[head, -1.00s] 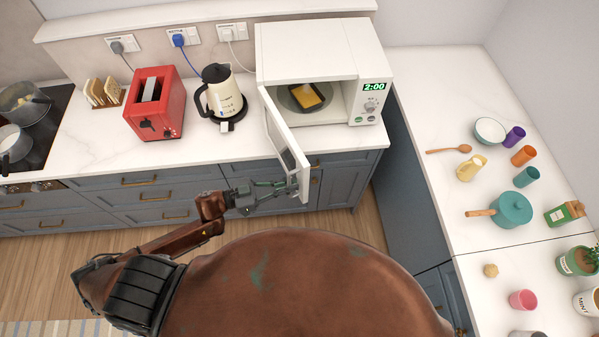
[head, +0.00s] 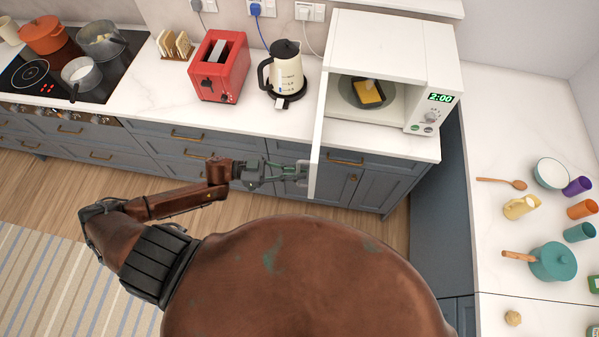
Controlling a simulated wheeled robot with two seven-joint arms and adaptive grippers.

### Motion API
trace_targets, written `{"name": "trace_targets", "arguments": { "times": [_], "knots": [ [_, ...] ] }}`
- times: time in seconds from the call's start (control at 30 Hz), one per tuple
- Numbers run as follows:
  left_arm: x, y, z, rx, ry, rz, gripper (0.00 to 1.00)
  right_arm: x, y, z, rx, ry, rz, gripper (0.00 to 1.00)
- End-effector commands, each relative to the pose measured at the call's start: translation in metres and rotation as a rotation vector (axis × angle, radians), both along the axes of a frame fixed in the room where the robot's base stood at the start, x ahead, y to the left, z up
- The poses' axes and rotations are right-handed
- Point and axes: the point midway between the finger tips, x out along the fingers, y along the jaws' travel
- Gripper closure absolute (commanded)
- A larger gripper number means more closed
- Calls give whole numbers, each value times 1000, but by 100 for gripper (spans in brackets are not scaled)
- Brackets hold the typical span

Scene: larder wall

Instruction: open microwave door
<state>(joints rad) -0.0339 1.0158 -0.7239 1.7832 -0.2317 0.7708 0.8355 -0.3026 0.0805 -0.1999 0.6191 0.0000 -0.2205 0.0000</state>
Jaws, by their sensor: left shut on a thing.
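The white microwave (head: 392,50) stands on the counter at the top right, its display reading 2:00. Its door (head: 318,135) is swung wide open and seen nearly edge-on, sticking out past the counter's front edge. Inside the lit cavity a yellow and dark item (head: 370,93) lies on the round plate. My left gripper (head: 302,172) is at the outer end of the door, shut on the door's handle; the handle is mostly hidden by the fingers. My right gripper does not show.
A cream kettle (head: 284,74) and a red toaster (head: 218,67) stand left of the microwave, with the kettle close to the door. A hob with pots is at the far left. The right counter (head: 500,90) holds a bowl, cups and a teal pot (head: 553,262).

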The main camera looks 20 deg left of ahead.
Motion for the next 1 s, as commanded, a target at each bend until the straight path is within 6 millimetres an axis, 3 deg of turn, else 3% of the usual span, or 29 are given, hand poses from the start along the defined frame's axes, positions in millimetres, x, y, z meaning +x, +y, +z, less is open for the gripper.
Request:
{"name": "trace_targets", "arguments": {
  "times": [0.1, 0.13, 0.2, 0.57, 0.67, 1.0],
  "knots": [
    [2, 1, 0, 2, 0, 6, 100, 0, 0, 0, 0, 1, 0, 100],
    [2, 1, 0, 2, 0, 6, 90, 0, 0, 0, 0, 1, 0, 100],
    [2, 1, 0, 2, 0, 5, 85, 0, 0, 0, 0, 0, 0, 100],
    [-1, 5, -1, 2, 1, 3, 84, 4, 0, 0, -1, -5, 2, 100],
    [-4, 15, -1, 4, 3, 4, 84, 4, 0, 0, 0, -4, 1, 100],
    [-26, 81, -2, 5, 3, 5, 84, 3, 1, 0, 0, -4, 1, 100]
  ]
}}
